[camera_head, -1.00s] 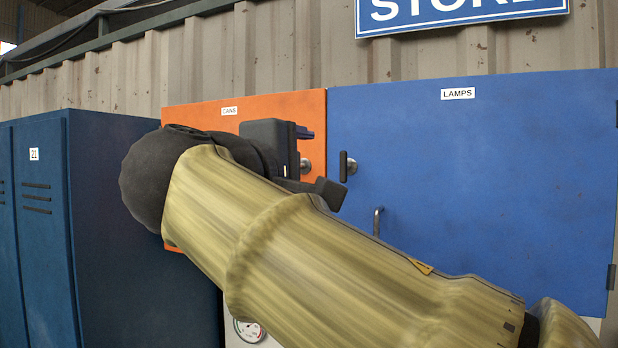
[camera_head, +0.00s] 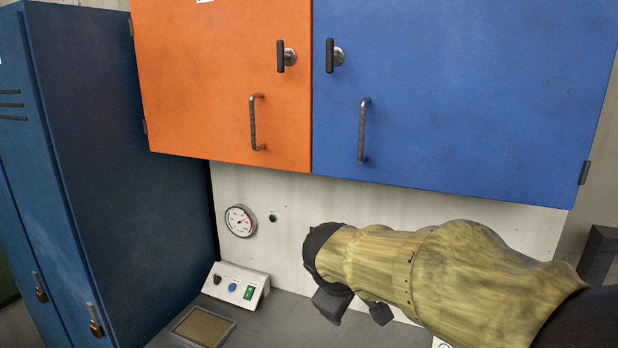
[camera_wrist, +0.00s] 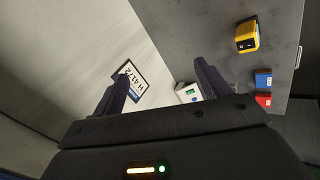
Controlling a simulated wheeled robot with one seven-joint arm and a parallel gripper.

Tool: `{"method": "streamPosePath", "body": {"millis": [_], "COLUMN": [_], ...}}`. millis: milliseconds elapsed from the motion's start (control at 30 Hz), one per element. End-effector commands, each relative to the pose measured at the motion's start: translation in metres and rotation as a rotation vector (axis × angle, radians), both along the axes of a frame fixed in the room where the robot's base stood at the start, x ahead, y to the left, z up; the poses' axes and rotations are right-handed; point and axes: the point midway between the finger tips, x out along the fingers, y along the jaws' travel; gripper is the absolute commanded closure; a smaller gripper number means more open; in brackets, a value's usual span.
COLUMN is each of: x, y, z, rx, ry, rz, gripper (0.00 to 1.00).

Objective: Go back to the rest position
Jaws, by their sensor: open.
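My gripper shows in the wrist view (camera_wrist: 162,85), with its two dark fingers spread wide apart. Nothing is held between them. In the head view my arm, in its yellowish sleeve, reaches in from the lower right, its dark end in front of the pale back panel (camera_head: 290,215) and below the cabinet doors. Dark parts hang under the sleeve there; the fingers cannot be made out. The orange door (camera_head: 215,85) and the blue door (camera_head: 460,90) both look closed, and my arm appears apart from them.
Dark blue lockers (camera_head: 110,150) stand at the left. A gauge (camera_head: 240,221), a control box (camera_head: 236,286) and a shallow tray (camera_head: 203,327) sit below the doors. The wrist view shows a yellow box (camera_wrist: 247,36), a blue box (camera_wrist: 263,81) and a red box (camera_wrist: 263,100) on a grey surface.

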Motion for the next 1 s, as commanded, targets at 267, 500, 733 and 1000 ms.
{"method": "streamPosePath", "body": {"millis": [267,500,733,1000], "x": [-0.082,-0.126,-0.127,-0.127], "y": [-0.061,-0.081,-0.082,-0.081], "z": [-0.123,-0.163,-0.164,-0.164], "rx": [0.383,0.543,0.549,0.548], "ry": [0.179,0.197,0.194,0.196], "rz": [-0.505,-0.810,-0.819,-0.817], "gripper": [0.24,0.24,0.24,0.24]}}
